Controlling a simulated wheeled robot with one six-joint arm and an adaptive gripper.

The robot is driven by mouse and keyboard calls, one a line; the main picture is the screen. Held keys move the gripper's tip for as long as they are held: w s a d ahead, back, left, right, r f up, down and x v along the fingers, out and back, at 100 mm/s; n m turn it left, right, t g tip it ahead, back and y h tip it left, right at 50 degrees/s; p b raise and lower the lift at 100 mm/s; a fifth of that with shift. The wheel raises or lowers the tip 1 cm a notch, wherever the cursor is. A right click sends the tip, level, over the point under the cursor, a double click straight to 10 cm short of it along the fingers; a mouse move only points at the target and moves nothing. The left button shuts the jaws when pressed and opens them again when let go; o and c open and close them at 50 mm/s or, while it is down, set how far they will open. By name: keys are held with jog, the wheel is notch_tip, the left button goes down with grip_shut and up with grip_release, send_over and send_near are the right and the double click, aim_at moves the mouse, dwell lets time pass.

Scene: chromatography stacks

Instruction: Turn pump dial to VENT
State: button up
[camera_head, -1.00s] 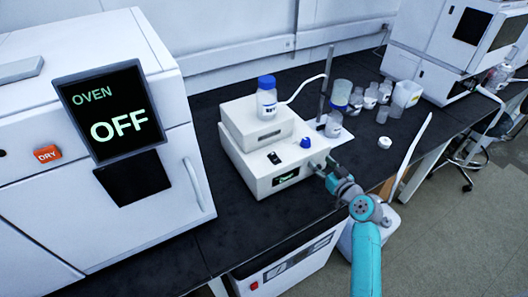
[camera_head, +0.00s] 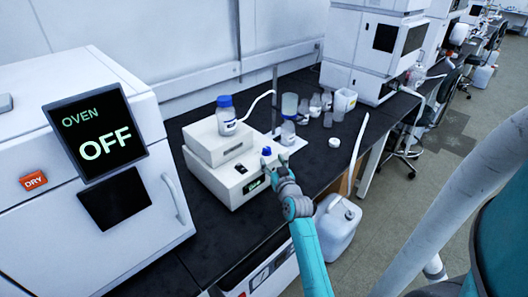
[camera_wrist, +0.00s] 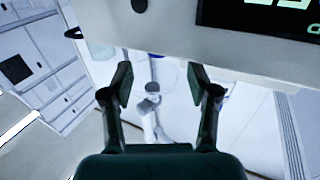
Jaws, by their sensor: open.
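The pump is a white two-tier box (camera_head: 222,183) on the black bench, with a small dark display (camera_head: 254,186) on its front. The dial's pointer and any VENT mark are too small to read. My gripper (camera_head: 273,163) is just in front of the dial, partly over the pump's corner; I cannot tell whether it touches. In the wrist view my gripper (camera_wrist: 161,80) is open, with the white housing (camera_wrist: 180,30) just beyond the fingertips.
A blue-capped bottle (camera_head: 226,115) stands on the pump's upper tier, with a white tube leading from it. A stand and several small bottles are behind and right. The oven (camera_head: 80,150), reading OFF, is at left. A white jug (camera_head: 338,222) stands below the bench.

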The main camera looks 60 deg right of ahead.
aim_at(268, 152)
jog(key=x, duration=0.7)
jog(key=shift+d, duration=0.1)
grip_shut()
